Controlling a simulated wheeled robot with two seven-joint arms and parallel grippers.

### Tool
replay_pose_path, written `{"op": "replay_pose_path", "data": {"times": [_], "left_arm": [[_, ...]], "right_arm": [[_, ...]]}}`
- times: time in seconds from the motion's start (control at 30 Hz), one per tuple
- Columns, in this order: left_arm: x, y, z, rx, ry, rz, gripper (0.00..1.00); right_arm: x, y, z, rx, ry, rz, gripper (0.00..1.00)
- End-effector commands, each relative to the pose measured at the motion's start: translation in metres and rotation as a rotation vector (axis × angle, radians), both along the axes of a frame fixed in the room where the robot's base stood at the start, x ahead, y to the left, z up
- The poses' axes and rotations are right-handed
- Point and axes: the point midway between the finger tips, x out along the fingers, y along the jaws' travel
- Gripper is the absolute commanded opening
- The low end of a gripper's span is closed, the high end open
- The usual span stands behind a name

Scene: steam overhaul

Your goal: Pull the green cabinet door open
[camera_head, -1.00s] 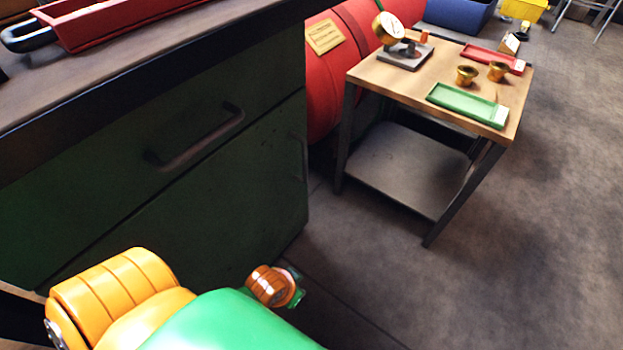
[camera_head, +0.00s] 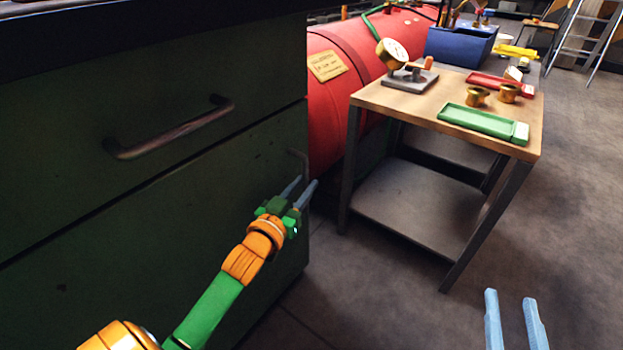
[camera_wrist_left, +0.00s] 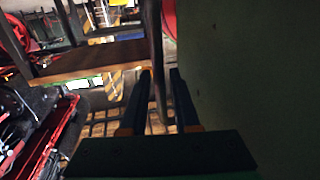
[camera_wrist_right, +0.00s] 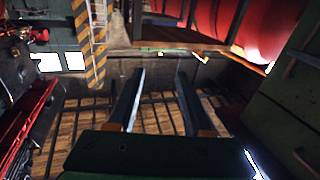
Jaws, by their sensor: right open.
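The green cabinet (camera_head: 90,200) fills the left of the head view; its door is the lower front, standing flush. The dark door handle (camera_head: 301,163) is upright near the door's right edge. My left gripper (camera_head: 304,185) is open at the lower end of this handle, close to the door face. In the left wrist view, a dark upright bar (camera_wrist_left: 157,60) shows between its open fingers (camera_wrist_left: 160,75), beside the green door face (camera_wrist_left: 240,80). I cannot tell whether they touch it. My right gripper (camera_head: 511,295) is open and empty at the lower right, away from the cabinet.
A drawer handle (camera_head: 170,135) sits above the door. A small wooden-topped table (camera_head: 410,98) stands right of the cabinet, carrying a gauge, a green tray (camera_head: 480,121) and brass parts. A red tank (camera_head: 335,110) lies behind. Floor (camera_head: 380,290) before the table is clear.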

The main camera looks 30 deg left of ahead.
Motion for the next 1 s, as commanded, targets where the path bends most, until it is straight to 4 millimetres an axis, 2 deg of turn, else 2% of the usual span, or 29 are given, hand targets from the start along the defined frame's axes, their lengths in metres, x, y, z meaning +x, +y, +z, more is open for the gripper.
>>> {"op": "replay_pose_path", "data": {"times": [0.3, 0.5, 0.7, 0.93, 0.97, 1.0], "left_arm": [[0.024, 0.003, -0.002, 0.001, 0.0, 0.0, 0.3], [0.036, 0.004, -0.002, 0.001, 0.001, 0.0, 0.3], [0.041, 0.005, -0.001, 0.001, 0.002, 0.0, 0.3], [0.041, 0.005, 0.0, 0.001, 0.002, 0.0, 0.3], [0.041, 0.005, 0.0, 0.001, 0.002, 0.0, 0.27], [0.041, 0.005, 0.0, 0.001, 0.002, 0.0, 0.16]], "right_arm": [[-0.012, 0.006, 0.06, 0.072, -0.323, 0.028, 0.5], [-0.027, 0.007, 0.09, 0.112, -0.494, 0.042, 0.5], [-0.035, 0.007, 0.103, 0.13, -0.569, 0.048, 0.5], [-0.036, 0.007, 0.104, 0.132, -0.575, 0.05, 0.5], [-0.036, 0.007, 0.104, 0.132, -0.575, 0.05, 0.5], [-0.036, 0.007, 0.104, 0.132, -0.574, 0.05, 0.5]]}}
